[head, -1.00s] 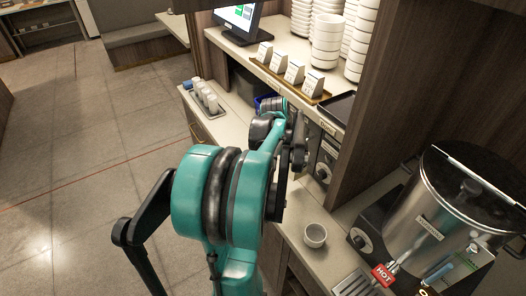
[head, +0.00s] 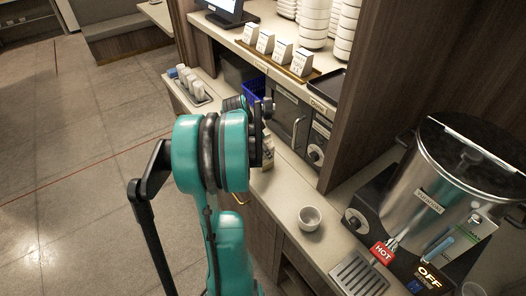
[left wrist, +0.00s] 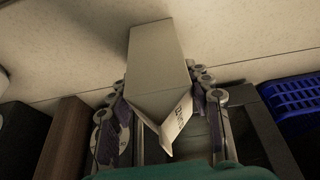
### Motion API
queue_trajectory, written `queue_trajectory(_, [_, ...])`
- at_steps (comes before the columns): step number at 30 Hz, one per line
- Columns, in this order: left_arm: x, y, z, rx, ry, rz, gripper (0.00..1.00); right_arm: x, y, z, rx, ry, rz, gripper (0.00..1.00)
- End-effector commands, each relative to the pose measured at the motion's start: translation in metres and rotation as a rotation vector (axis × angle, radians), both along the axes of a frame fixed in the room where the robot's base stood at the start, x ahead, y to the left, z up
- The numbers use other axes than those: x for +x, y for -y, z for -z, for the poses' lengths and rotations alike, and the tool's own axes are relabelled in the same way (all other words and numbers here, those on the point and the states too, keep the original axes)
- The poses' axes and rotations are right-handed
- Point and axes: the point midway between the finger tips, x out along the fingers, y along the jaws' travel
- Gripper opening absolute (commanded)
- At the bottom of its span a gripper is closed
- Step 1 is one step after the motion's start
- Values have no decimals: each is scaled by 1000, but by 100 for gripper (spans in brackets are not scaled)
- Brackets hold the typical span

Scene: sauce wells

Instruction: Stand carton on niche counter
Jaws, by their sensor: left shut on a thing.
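A pale grey gable-top carton (left wrist: 160,55) is between the fingers of my left gripper (left wrist: 160,118) in the left wrist view. The fingers are shut on it from both sides, near its folded top. Its body reaches away toward a light counter surface. In the head view a small part of the carton (head: 268,152) shows beside my teal arm, over the niche counter (head: 284,182). I cannot tell whether the carton's base touches the counter. My right gripper is not in view.
A blue crate (head: 254,91) is in the niche, and also at right in the left wrist view (left wrist: 292,102). A small bowl (head: 310,218) stands on the counter, left of a hot-water urn (head: 430,190). A tray of cups (head: 194,88) is further back. A shelf overhangs the niche.

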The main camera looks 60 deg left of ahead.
Motion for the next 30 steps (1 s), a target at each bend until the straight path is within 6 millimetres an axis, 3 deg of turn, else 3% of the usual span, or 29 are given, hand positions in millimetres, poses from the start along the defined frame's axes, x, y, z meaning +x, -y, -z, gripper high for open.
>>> queue_trajectory(6, [0,0,2,0,1,0,0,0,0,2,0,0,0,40])
queue_trajectory(7, [0,0,3,0,0,0,52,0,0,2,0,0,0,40])
queue_trajectory(9, [0,0,2,0,0,0,70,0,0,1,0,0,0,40])
queue_trajectory(20, [0,0,-1,0,0,0,70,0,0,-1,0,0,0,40])
queue_trajectory(23, [-4,0,-12,0,0,-1,70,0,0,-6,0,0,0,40])
queue_trajectory(30, [-24,0,-60,0,0,-2,70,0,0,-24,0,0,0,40])
